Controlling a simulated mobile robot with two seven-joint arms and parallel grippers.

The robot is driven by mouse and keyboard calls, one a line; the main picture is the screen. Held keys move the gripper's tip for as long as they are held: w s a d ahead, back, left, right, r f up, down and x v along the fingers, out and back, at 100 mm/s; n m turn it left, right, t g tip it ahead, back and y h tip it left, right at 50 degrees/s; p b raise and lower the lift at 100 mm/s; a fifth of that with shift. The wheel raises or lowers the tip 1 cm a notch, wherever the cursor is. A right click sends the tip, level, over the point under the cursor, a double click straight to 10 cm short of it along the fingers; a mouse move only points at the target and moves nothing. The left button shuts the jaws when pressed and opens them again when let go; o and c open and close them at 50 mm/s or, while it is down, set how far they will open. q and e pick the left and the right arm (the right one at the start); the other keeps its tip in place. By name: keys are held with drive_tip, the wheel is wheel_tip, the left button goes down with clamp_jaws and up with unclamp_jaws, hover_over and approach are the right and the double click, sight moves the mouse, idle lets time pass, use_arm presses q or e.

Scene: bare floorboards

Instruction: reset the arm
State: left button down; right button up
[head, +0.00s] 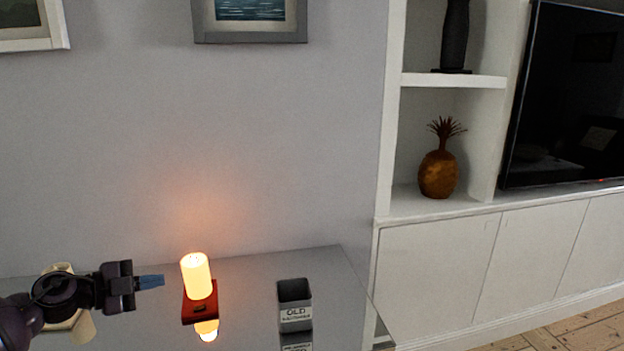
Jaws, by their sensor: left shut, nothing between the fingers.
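My left gripper (150,282) comes in from the left, low in the head view, with its blue fingertips together and nothing between them. It is held above the grey reflective table (245,275) and points right, toward a lit candle-like lamp (196,276) on a red base (199,304). In the picture a gap shows between the fingertips and the lamp. My right gripper does not show.
A dark square container (294,306) with lettering on its front stands on the table, right of the lamp. A cream-coloured object (62,268) is partly hidden behind my left arm. White shelves with a pineapple ornament (439,170) stand at the right.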

use_arm(q)
drive_tip(key=s+d+f+n+t+y, duration=0.4)
drive_tip(key=s+f+n+t+y, duration=0.3)
drive_tip(key=s+f+n, duration=0.6)
drive_tip(key=s+f+n+g+y, duration=0.2)
drive_tip(key=s+f+n+g, duration=0.1)
drive_tip(key=s+f, duration=0.4)
drive_tip(key=s+d+f+n+g+y, duration=0.1)
drive_tip(key=s+f+n+g+y, duration=0.1)
drive_tip(key=s+f+n, duration=0.2)
drive_tip(key=s+f, duration=0.3)
drive_tip(key=s, duration=0.5)
drive_tip(key=shift+s+d+f+g+y, duration=0.2)
drive_tip(key=shift+s+g+y, duration=0.1)
drive_tip(key=shift+s+g, duration=0.1)
